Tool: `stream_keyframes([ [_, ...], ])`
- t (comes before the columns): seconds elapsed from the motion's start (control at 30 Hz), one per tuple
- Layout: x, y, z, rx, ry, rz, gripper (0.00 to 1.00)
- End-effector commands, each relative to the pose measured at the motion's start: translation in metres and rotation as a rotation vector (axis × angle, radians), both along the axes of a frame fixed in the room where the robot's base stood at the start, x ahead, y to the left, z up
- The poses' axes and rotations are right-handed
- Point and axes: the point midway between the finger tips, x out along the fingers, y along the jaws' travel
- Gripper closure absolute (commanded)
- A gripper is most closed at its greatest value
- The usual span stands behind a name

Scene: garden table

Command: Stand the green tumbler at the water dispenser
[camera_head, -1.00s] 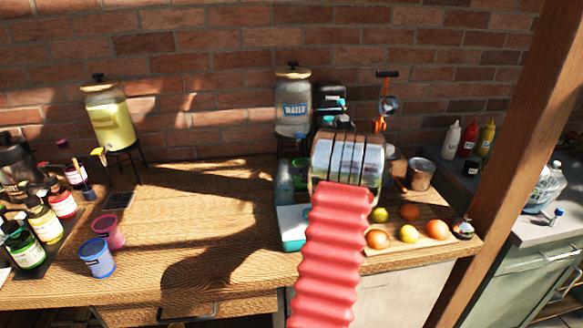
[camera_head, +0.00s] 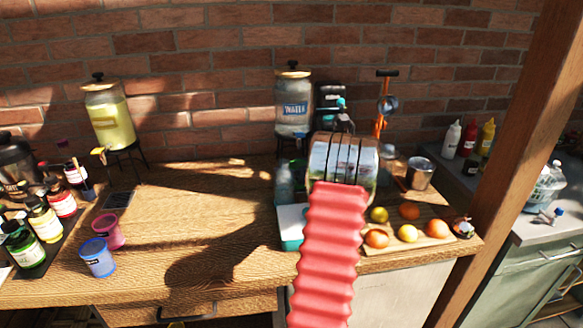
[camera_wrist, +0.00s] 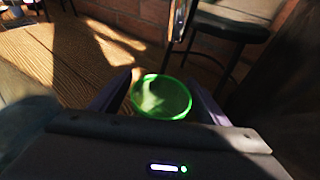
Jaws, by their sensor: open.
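The green tumbler (camera_wrist: 161,98) stands upright in the wrist view, its round rim seen from above. My gripper (camera_wrist: 163,88) is open, with one dark finger on each side of the tumbler; I cannot tell whether either touches it. The black stand (camera_wrist: 228,30) is just beyond the tumbler in the wrist view. The water dispenser (camera_head: 294,110) is a clear jar with a blue label and wooden lid, against the brick wall in the head view. There, my arm hides most of the gripper and the tumbler.
A clear bottle (camera_head: 285,183) stands left of my arm, near a white and teal box (camera_head: 291,222). Fruit lies on a board (camera_head: 440,241) at right. A blue cup (camera_head: 97,258) and a pink cup (camera_head: 108,232) stand at left. The middle-left tabletop is clear.

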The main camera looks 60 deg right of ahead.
Motion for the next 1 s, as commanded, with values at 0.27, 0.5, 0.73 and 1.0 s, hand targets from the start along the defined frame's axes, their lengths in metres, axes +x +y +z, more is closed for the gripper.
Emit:
stream_keyframes([
  [0.27, -0.002, 0.000, 0.003, 0.001, 0.000, -0.001, 0.31],
  [0.5, -0.028, 0.008, 0.012, -0.001, 0.000, -0.003, 0.31],
  [0.73, -0.064, 0.020, 0.024, -0.001, 0.000, -0.003, 0.31],
  [1.0, -0.101, 0.033, 0.036, -0.001, -0.001, -0.003, 0.31],
])
